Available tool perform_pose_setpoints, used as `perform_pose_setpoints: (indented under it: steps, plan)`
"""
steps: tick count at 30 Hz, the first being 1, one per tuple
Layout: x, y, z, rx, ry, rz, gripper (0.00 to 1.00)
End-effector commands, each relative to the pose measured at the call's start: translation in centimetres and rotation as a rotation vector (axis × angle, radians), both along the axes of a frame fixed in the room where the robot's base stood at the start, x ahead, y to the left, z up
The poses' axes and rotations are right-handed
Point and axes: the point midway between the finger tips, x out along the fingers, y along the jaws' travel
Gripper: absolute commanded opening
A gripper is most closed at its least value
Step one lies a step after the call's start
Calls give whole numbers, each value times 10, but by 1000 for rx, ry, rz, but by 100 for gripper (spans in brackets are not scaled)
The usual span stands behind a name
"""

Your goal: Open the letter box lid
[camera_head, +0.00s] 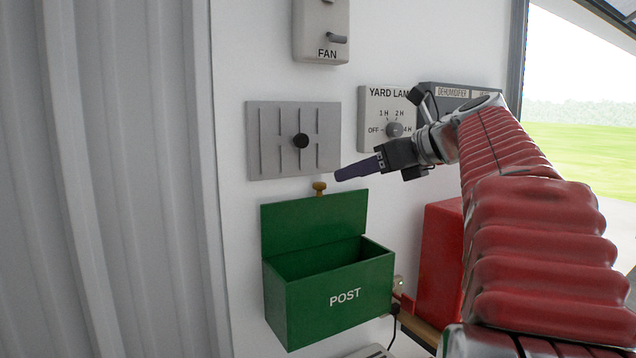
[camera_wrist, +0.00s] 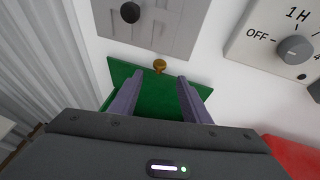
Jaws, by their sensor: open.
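The green letter box (camera_head: 330,300), marked POST, is on the white wall in the head view. Its lid (camera_head: 314,222) stands raised against the wall, and the box's inside shows below it. A brass knob (camera_head: 319,188) shows at the lid's top edge. My gripper (camera_head: 340,175) is above and right of the knob in the head view, apart from the lid as far as I can tell. In the wrist view the gripper (camera_wrist: 160,88) is open with nothing between its fingers; the lid (camera_wrist: 160,105) and the knob (camera_wrist: 159,66) show beyond the fingertips.
A grey slotted plate with a black knob (camera_head: 301,141) is above the box. A YARD LAMP dial (camera_head: 394,130) and a dehumidifier unit (camera_head: 455,95) are to its right. A FAN switch (camera_head: 321,35) is higher up. A red box (camera_head: 437,260) stands right of the letter box.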

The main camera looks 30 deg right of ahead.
Motion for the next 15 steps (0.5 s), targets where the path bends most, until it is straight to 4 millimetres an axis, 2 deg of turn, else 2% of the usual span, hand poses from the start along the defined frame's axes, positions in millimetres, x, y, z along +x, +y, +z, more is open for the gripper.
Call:
perform_pose_setpoints:
  steps: [15]
  plan:
    - [71, 11, -30, 1, 0, 1, 43]
